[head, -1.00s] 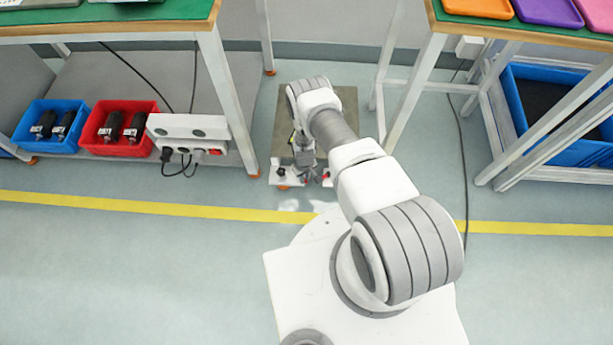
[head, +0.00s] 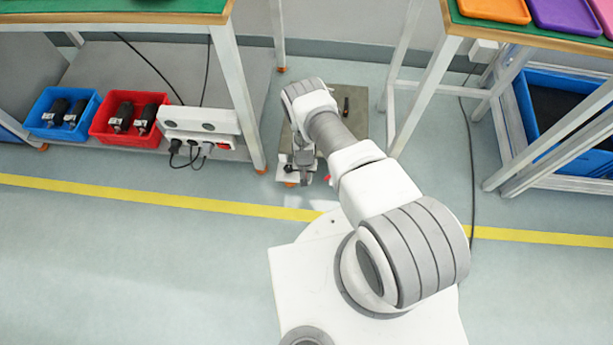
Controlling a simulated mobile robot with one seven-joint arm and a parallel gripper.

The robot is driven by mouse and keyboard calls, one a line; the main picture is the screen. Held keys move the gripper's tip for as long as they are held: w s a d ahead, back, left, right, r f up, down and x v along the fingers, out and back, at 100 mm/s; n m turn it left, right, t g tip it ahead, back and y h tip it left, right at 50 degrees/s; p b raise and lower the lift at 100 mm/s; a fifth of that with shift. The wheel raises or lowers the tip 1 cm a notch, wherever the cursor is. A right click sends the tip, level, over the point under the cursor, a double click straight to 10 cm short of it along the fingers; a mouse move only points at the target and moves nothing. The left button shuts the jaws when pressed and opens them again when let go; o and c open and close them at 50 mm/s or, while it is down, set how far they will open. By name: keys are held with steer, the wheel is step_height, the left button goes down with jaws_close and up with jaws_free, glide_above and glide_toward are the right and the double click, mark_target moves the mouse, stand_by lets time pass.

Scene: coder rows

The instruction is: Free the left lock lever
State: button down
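A grey-brown plate (head: 356,128) lies on the floor between the two benches, partly under my arm. At its near left corner is a small white block (head: 286,175) with a black part on top, perhaps the left lock lever, and an orange foot below. A small red part (head: 329,180) shows near the right corner. My gripper (head: 304,172) points down at the near edge of the plate, close beside the white block. Its fingers are small and partly hidden, so I cannot tell whether they are open or touch the lever.
Left, a bench shelf holds a blue bin (head: 62,115), a red bin (head: 128,118) and a white socket box (head: 199,127) with plugs and cables. Bench legs flank the plate. A blue crate (head: 565,125) stands right. A yellow line (head: 160,197) crosses the open floor.

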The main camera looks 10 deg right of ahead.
stand_by(0.4)
steer(key=c, duration=0.9)
jaws_free()
steer(key=shift+r, duration=0.15)
steer(key=r+p, duration=0.2)
steer(key=r, duration=0.3)
steer(key=r+p, duration=0.3)
steer(key=r, duration=0.3)
steer(key=r+p, duration=0.2)
steer(key=r, duration=0.4)
steer(key=shift+s+a+r, duration=0.1)
steer(key=shift+a, duration=0.15)
